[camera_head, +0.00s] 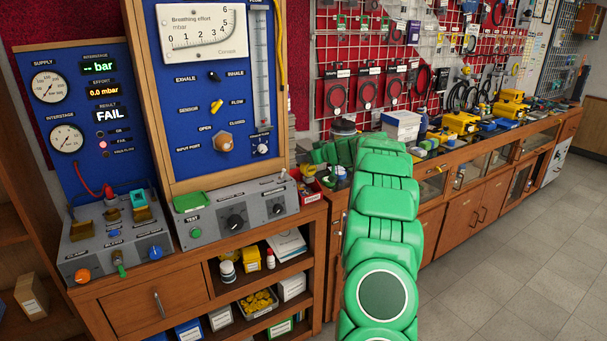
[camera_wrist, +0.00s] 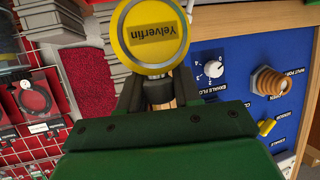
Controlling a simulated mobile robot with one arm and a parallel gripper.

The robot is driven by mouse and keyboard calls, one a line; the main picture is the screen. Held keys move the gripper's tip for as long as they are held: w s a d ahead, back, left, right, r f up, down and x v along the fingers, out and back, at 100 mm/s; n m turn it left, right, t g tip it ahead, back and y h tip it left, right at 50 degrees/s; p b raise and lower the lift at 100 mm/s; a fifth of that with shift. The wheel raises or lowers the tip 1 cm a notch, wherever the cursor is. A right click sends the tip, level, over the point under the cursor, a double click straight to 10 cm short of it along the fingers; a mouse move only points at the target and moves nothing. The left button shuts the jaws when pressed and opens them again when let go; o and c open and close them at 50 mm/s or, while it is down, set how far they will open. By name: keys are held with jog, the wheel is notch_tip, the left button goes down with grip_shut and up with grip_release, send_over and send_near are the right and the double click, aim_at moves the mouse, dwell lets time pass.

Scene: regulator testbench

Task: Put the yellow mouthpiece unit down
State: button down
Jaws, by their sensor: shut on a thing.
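The yellow mouthpiece unit (camera_wrist: 150,35) shows in the wrist view as a round yellow disc with a dark rim and the label "Yelverfin". My gripper (camera_wrist: 157,90) is shut on it, with dark fingers at either side of the part just below the disc. The unit is held near the blue test panel (camera_wrist: 232,57), and I cannot see it resting on anything.
The wooden testbench (camera_head: 150,295) carries blue gauge panels and grey control boxes (camera_head: 238,222); a display reads FAIL. A green pad (camera_head: 190,200) lies on the right box. A red bin (camera_head: 308,187) sits beside it. A long wooden counter (camera_head: 490,150) holds several yellow and blue units. Floor is clear at right.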

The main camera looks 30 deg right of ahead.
jog(key=w+d+f, duration=0.4)
jog(key=w+f, duration=0.3)
jog(key=w, duration=0.1)
jog(key=shift+f, duration=0.25)
dwell(0.6)
jog(key=shift+w+f, duration=0.15)
jog(key=shift+f, duration=0.05)
jog(key=shift+f, duration=1.55)
jog(key=shift+f, duration=0.1)
jog(key=c, duration=0.8)
grip_release()
